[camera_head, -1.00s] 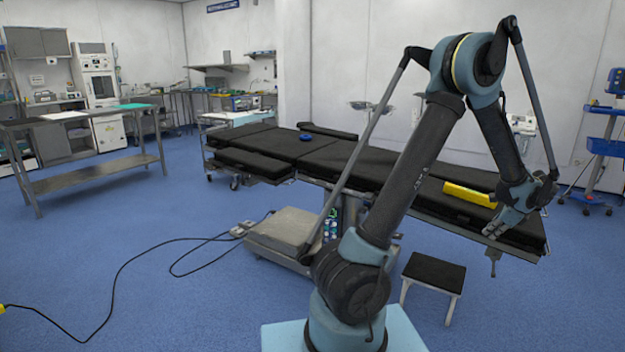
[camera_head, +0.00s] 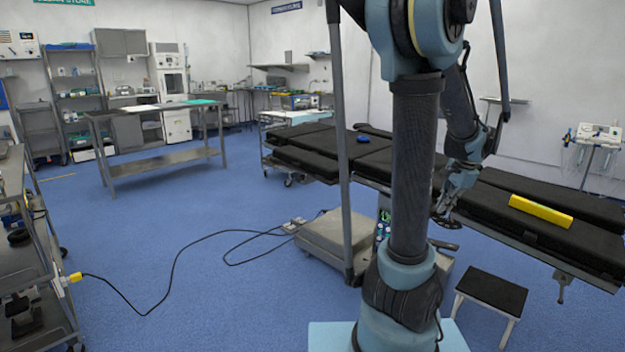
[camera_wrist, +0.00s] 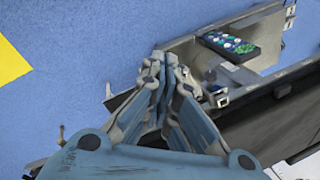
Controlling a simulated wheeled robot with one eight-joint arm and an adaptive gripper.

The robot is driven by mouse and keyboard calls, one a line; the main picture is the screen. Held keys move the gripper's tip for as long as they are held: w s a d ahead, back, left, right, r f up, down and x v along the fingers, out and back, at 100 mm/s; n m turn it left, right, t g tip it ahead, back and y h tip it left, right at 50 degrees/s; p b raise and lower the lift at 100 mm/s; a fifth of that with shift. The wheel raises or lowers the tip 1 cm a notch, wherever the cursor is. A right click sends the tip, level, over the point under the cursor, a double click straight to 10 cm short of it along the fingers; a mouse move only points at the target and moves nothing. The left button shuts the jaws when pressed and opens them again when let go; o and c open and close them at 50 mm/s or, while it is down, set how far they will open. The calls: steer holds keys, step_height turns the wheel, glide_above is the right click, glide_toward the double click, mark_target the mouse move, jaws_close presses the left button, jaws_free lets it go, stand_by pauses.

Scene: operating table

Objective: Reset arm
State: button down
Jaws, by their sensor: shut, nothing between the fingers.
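My gripper (camera_head: 446,213) hangs low in the head view, to the right of my arm's thick lower link and in front of the near edge of the operating table (camera_head: 475,205). In the wrist view my gripper (camera_wrist: 163,60) has its fingers drawn together, with nothing between them. A yellow block (camera_head: 541,211) lies on the table's black padding, to the right of my gripper and apart from it. A small blue round object (camera_head: 363,139) lies on the far left part of the padding.
A black-topped step stool (camera_head: 490,291) stands at the lower right. The table's grey base (camera_head: 325,240) is left of my arm, with a black cable (camera_head: 172,268) across the floor. A metal shelf cart (camera_head: 30,265) stands at the left edge.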

steer(key=s+a+f+n+g, duration=0.1)
steer(key=s+a+n, duration=0.3)
steer(key=a, duration=0.5)
steer(key=s+a+n, duration=0.4)
steer(key=a, duration=0.4)
steer(key=s+a+f+n+h, duration=0.1)
steer(key=s+a+f+n, duration=0.5)
steer(key=s, duration=0.4)
steer(key=shift+a+n, duration=0.65)
steer(key=shift+n, duration=0.15)
